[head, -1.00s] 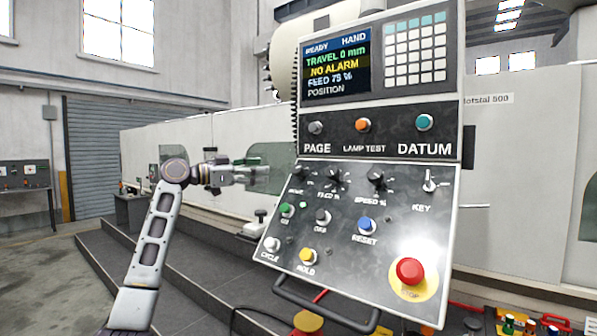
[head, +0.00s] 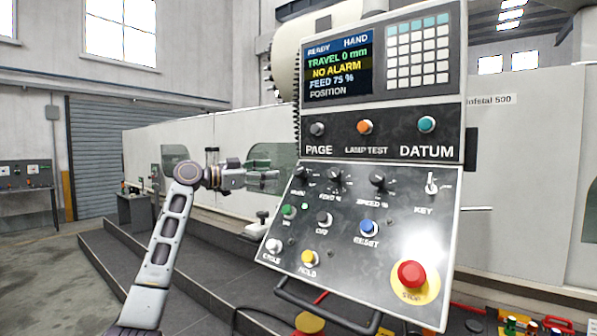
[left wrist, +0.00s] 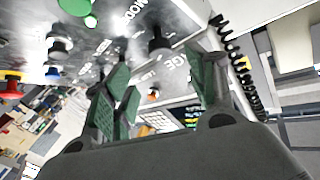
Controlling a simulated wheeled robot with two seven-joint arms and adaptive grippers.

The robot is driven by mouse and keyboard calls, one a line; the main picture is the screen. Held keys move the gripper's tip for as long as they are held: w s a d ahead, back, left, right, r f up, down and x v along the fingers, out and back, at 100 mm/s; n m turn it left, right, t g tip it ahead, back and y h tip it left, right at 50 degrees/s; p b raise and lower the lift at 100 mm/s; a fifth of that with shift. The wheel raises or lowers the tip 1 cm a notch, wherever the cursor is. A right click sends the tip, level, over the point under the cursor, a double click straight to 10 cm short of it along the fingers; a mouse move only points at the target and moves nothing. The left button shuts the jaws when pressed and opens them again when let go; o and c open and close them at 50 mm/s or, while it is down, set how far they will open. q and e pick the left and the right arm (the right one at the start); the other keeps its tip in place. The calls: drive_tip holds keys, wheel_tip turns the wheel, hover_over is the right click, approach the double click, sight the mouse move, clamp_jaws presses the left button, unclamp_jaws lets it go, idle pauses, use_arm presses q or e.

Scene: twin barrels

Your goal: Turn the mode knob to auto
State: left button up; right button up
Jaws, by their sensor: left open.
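The mode knob (head: 299,173) is the small black knob at the upper left of the lower control panel (head: 345,262). It also shows in the left wrist view (left wrist: 160,42), upside down beside its MODE label. Its exact pointer setting is too small to read; the screen (head: 337,67) says READY and HAND. My left gripper (head: 274,181) is open and empty, just left of the panel edge, close to the knob but apart from it. In the left wrist view its green-padded fingers stand apart, with the knob beyond them. My right gripper is not in view.
The feed knob (head: 334,177) and speed knob (head: 378,181) stand right of the mode knob. The green ON button (head: 288,211) is below it, and the PAGE button (head: 318,129) is above. A red stop button (head: 411,274) is at lower right. Coiled cable (left wrist: 235,65) hangs nearby.

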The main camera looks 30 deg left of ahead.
sight(296, 171)
use_arm(q)
drive_tip(key=p+x, duration=0.1)
drive_tip(key=x, duration=0.3)
drive_tip(key=shift+w+d+r, duration=0.15)
drive_tip(key=shift+w+d, duration=0.05)
drive_tip(key=shift+w, duration=0.05)
drive_tip(key=p+x, duration=0.2)
drive_tip(key=x, duration=0.3)
drive_tip(key=shift+w, duration=0.1)
drive_tip(key=shift+x, duration=0.75)
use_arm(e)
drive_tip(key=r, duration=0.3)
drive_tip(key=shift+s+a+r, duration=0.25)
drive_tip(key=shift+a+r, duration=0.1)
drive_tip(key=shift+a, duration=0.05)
use_arm(q)
drive_tip(key=shift+c, duration=0.4)
drive_tip(key=shift+f, duration=0.2)
drive_tip(key=c, duration=0.9)
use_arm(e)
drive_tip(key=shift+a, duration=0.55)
